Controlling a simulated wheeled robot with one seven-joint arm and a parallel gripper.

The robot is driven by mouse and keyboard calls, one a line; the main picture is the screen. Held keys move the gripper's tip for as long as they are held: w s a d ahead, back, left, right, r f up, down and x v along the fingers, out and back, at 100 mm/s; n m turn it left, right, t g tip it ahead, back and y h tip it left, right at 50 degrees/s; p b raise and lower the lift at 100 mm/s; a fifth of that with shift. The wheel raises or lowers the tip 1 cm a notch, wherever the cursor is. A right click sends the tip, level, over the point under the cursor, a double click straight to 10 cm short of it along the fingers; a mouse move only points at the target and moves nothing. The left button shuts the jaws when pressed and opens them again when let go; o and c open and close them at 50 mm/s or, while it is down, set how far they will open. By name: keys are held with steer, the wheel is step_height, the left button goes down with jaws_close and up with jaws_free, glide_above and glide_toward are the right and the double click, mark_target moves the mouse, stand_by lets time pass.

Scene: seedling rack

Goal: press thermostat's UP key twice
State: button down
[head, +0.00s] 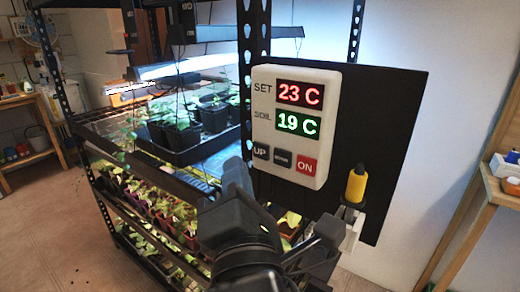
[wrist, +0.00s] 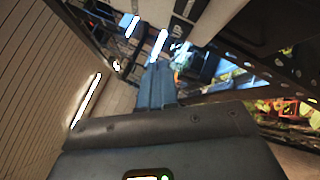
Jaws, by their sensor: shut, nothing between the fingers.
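The thermostat (head: 315,88) is a white box on a black panel. Its SET display reads 23 C in red and its SOIL display reads 19 C in green. The dark UP key (head: 261,152) is at its lower left, beside a dark DOWN key (head: 283,159) and a red ON key (head: 306,165). My gripper (head: 235,166) is shut and empty, just left of and below the UP key in the head view. In the wrist view its fingertips (wrist: 159,64) point toward the thermostat's edge, with the UP key (wrist: 179,31) just above them. They look apart from the key.
The seedling rack (head: 100,205) with several trays and lamps stands left of and behind the thermostat. A perforated black post (head: 254,45) rises right behind it. A wooden shelf (head: 503,193) is at far right.

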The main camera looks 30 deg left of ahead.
steer(key=shift+w+d, duration=0.1)
steer(key=shift+w, duration=0.95)
steer(key=shift+w+r+p, duration=0.1)
steer(key=shift+w+p, duration=0.05)
steer(key=shift+p, duration=0.15)
stand_by(1.1)
steer(key=shift+w, duration=0.3)
steer(key=shift+w+p, duration=0.3)
stand_by(0.8)
steer(key=shift+s, duration=0.75)
steer(key=shift+s, duration=0.1)
steer(key=shift+s+a, duration=0.2)
steer(key=shift+s, duration=2.15)
